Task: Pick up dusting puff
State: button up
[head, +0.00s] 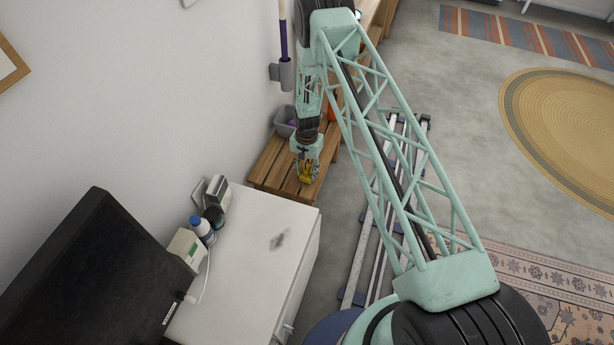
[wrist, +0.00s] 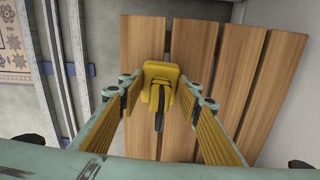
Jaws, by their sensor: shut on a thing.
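My gripper (wrist: 162,88) points down over a slatted wooden bench (wrist: 190,45). It is shut on a small yellow thing (wrist: 160,74) with a dark strip hanging from it, held between the fingertips. I cannot tell for sure whether this is the dusting puff. In the head view my gripper (head: 306,172) is over the near end of the bench, with yellow showing at its fingers. The gap between the yellow thing and the slats is hard to judge.
An orange-red thing (head: 332,108) is partly hidden behind my arm. A white cabinet (head: 250,265) with a bottle (head: 202,230) and boxes stands nearer.

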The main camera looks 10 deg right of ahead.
aim_at(307, 167)
jog(key=shift+r, duration=0.1)
jog(key=shift+r+p, duration=0.45)
jog(key=shift+r, duration=1.15)
jog(key=s+a+r+p, duration=0.1)
jog(key=s+a+p, duration=0.1)
jog(key=s, duration=1.3)
jog(key=shift+s+a+r, duration=0.3)
jog(key=shift+s+a, duration=0.05)
jog(key=shift+a, duration=0.15)
jog(key=shift+r, duration=0.1)
jog(key=shift+c, duration=0.2)
